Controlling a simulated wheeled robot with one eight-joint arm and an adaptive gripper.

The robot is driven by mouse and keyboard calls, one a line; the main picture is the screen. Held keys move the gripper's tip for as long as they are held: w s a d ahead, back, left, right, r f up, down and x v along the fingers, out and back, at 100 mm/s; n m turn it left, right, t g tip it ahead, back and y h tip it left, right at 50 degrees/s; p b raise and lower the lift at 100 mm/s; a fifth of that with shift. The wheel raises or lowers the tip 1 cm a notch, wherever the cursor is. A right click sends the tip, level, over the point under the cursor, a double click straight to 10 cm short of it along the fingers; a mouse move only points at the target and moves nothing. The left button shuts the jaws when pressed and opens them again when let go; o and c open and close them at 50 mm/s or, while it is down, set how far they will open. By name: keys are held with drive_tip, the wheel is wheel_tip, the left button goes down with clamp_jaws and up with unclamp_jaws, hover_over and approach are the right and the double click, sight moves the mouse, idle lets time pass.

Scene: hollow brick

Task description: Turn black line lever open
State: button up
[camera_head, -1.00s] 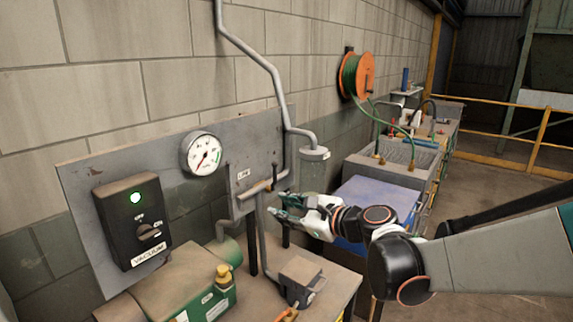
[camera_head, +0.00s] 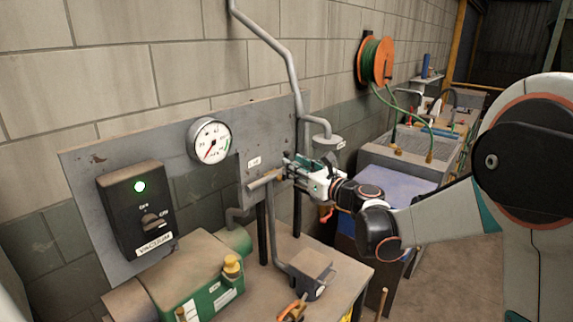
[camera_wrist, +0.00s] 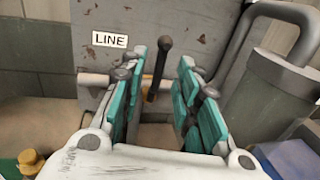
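The black line lever (camera_wrist: 159,68) stands nearly upright in the wrist view, in front of the grey panel and right of the LINE label (camera_wrist: 110,40). My gripper (camera_wrist: 163,62) is open, with one green-padded finger on each side of the lever. I see gaps beside the lever, so the fingers look apart from it. In the head view my gripper (camera_head: 290,170) is at the panel beside the LINE label, and it mostly hides the lever. A grey horizontal pipe (camera_head: 265,180) runs at the lever's base.
A pressure gauge (camera_head: 210,141) and a black VACUUM switch box (camera_head: 136,211) with a lit green light are on the panel. A grey cylinder (camera_wrist: 265,95) on a bent pipe stands close right of my fingers. A green pump (camera_head: 190,275) sits on the bench below.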

drive_tip(key=shift+x, duration=2.4)
clamp_jaws()
